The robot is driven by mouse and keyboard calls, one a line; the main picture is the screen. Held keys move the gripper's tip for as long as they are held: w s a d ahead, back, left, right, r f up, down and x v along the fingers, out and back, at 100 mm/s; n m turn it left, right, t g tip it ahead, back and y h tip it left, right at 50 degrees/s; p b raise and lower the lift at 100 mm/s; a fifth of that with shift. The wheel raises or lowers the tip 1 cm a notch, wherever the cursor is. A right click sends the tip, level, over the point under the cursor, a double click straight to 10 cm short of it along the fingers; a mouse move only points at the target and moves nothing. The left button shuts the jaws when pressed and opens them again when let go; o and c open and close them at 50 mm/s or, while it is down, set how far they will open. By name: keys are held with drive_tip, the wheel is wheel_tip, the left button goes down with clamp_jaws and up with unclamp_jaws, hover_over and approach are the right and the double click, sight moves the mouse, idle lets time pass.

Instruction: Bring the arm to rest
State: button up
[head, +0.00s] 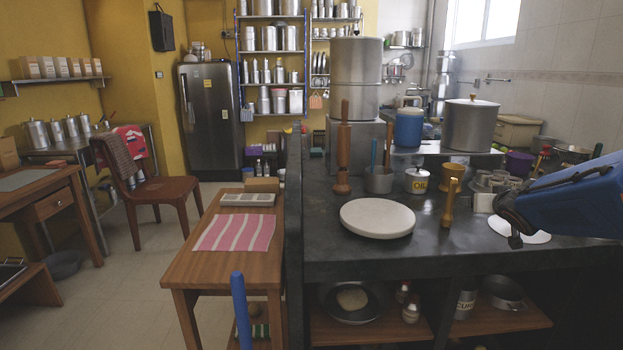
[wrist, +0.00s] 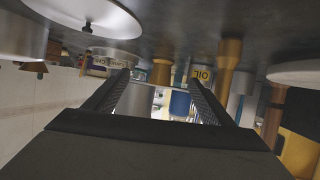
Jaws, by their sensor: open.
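My blue arm (head: 565,200) reaches in from the right edge of the head view, over the right part of the dark counter (head: 330,215). That view is upside down, with the counter along the top. A steel cylinder shows between the fingers, farther off; I cannot tell whether anything touches them. The fingers cannot be made out clearly in the head view.
Near the arm stand steel cups (head: 485,180), a brass pestle and mortar (head: 451,190), an OIL canister (head: 418,180) and a large steel pot (head: 470,125). A round white board (head: 377,218) lies left of them. A wooden table (head: 215,260) with a striped cloth stands farther left.

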drive_tip(key=s+a+f+g+y, duration=0.1)
drive_tip(key=s+a+f, duration=0.3)
drive_tip(key=s, duration=0.8)
drive_tip(key=s+a+f+n+g+y, duration=0.1)
drive_tip(key=s+a+f+g, duration=0.3)
drive_tip(key=s+a, duration=0.5)
drive_tip(key=s+a+f+n+g+y, duration=0.1)
drive_tip(key=s+a+f+g, duration=0.2)
drive_tip(key=s, duration=1.4)
drive_tip(key=a+f, duration=0.1)
drive_tip(key=a, duration=0.2)
drive_tip(key=shift+a+f, duration=0.2)
drive_tip(key=shift+f, duration=0.1)
